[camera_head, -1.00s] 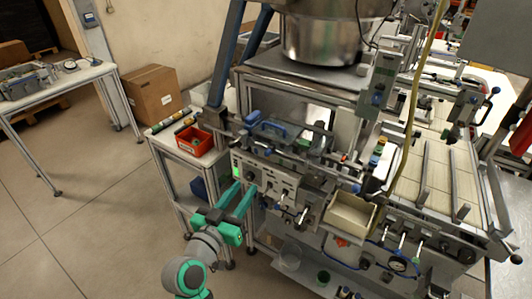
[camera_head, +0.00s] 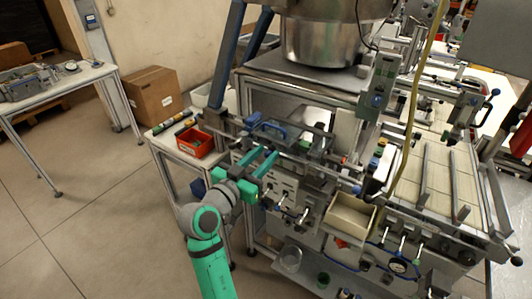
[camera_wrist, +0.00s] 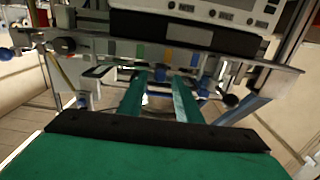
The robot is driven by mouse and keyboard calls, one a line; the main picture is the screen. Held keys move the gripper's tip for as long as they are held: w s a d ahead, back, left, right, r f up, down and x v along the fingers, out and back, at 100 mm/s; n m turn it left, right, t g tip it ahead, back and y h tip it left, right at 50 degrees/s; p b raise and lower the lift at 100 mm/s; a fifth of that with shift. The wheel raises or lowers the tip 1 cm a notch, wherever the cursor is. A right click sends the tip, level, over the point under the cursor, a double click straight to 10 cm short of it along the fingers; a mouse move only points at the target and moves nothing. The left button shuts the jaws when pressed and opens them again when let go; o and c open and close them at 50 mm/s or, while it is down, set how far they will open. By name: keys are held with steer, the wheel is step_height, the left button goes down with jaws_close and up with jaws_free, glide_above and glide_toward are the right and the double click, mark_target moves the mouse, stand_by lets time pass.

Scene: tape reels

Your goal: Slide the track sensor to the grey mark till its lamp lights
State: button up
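My gripper (camera_head: 266,156) reaches over the front of the machine, near its control panel, with its teal fingers pointing right and away. In the wrist view my gripper (camera_wrist: 158,80) shows its two fingers apart, with no object clearly held between them. Ahead of the fingertips runs a metal rail (camera_wrist: 100,44) with small coloured patches, among them green, an orange patch (camera_wrist: 165,55) and a blue patch (camera_wrist: 195,60). I cannot surely pick out the track sensor, its lamp or the grey mark. Small metal parts lie around the fingertips, too dark to name.
A red bin (camera_head: 195,142) sits on the side table at left. A beige open box (camera_head: 350,217) and several levers are at the machine's front right. The floor at left is clear.

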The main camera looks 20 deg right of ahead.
mark_target(270, 152)
steer(key=shift+x, duration=1.1)
